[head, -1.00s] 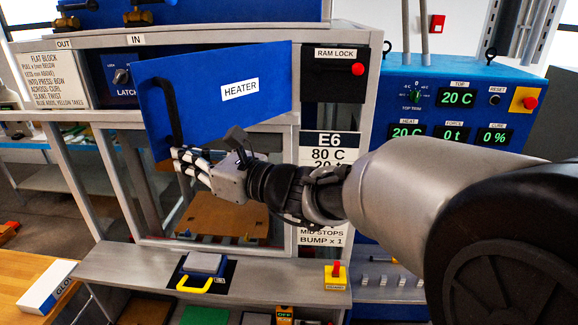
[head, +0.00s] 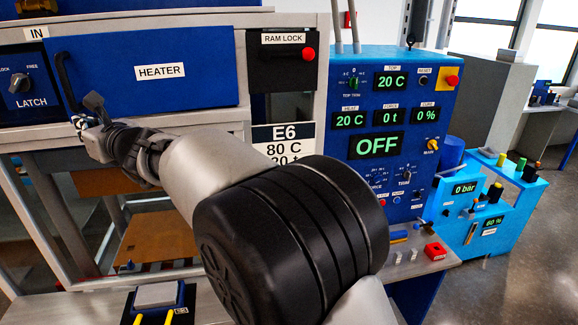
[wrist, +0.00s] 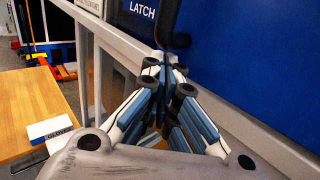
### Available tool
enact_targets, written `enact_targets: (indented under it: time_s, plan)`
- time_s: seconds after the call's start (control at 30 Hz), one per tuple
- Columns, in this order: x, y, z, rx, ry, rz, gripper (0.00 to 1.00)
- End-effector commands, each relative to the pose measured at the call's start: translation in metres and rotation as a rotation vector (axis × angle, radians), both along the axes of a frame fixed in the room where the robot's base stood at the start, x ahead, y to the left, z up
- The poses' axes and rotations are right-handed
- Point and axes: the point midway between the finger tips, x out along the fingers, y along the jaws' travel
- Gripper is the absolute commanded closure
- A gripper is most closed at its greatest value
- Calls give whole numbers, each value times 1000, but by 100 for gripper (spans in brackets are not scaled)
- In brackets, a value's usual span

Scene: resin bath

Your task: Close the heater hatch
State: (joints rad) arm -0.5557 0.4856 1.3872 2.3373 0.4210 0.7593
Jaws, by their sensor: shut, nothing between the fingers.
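The blue heater hatch (head: 200,85) with its white HEATER label sits level in the press frame in the head view and looks flush with it. Its black handle (head: 65,80) is upright at the hatch's left end; it also shows in the wrist view (wrist: 175,30). My gripper (head: 78,122) is at the lower end of this handle. In the wrist view my fingers (wrist: 165,62) are shut together just below the handle, with nothing between them. Whether they touch the handle or hatch is unclear.
A latch panel (head: 33,108) with a knob is left of the hatch. A ram lock panel (head: 287,45) is to its right. The control cabinet (head: 440,75) stands further right. A wooden table (wrist: 45,95) with a glove box (wrist: 52,127) is at left in the wrist view.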

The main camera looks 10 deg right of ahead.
Motion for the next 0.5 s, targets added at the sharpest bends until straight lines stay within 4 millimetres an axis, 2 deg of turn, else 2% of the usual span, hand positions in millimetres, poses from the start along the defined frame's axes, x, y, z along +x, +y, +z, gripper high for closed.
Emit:
enact_targets:
  time_s: [0.2, 0.5]
  plan:
    - [27, 11, 1, 0, -1, -6, 100]
    - [41, 15, 1, -1, -2, -2, 100]
